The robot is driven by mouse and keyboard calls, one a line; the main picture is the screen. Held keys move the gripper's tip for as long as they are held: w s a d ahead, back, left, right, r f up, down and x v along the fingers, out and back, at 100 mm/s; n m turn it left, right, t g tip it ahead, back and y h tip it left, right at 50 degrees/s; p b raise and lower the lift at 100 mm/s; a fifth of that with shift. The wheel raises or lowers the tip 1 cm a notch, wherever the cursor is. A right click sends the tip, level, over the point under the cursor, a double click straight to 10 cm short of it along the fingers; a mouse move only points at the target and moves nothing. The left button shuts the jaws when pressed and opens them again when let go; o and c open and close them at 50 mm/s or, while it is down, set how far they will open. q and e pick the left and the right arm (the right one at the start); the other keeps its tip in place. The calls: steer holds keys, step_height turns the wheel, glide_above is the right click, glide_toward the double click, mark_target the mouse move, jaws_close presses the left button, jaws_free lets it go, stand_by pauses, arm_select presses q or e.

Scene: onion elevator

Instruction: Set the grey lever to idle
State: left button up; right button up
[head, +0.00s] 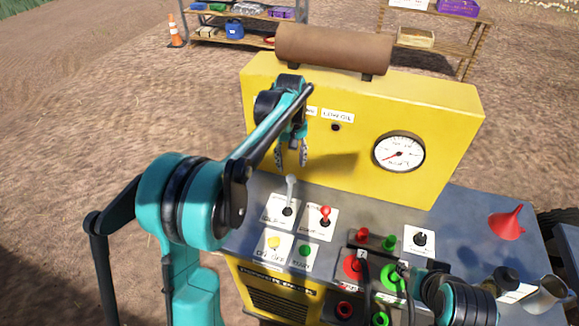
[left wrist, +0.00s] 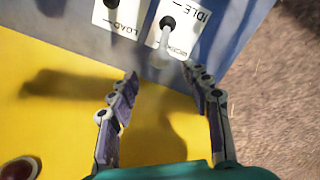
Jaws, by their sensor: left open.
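The grey lever (head: 291,191) rises from a white label plate (head: 277,217) on the grey console top. It leans toward the yellow panel. In the left wrist view, the grey lever (left wrist: 163,42) leans away from the word IDLE (left wrist: 204,17), toward a word at the plate's other end that I cannot read well. My left gripper (head: 291,163) is open and points down above the lever's tip. In the left wrist view, its fingertips (left wrist: 160,73) are spread on both sides, with the lever's end just ahead of the gap. Contact is not visible. My right gripper cannot be made out clearly at the lower right.
A red lever (head: 325,214) stands just right of the grey one. Yellow (head: 274,242) and green (head: 305,250) buttons sit in front. The upright yellow panel (head: 350,152) with a gauge (head: 399,153) rises close behind. A red funnel (head: 507,222) stands at the right.

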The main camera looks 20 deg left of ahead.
mark_target(291, 176)
arm_select(q)
step_height(291, 176, down, 7)
steer(key=shift+r+b, duration=0.1)
steer(key=shift+b, duration=0.9)
steer(key=shift+s, duration=0.1)
jaws_close()
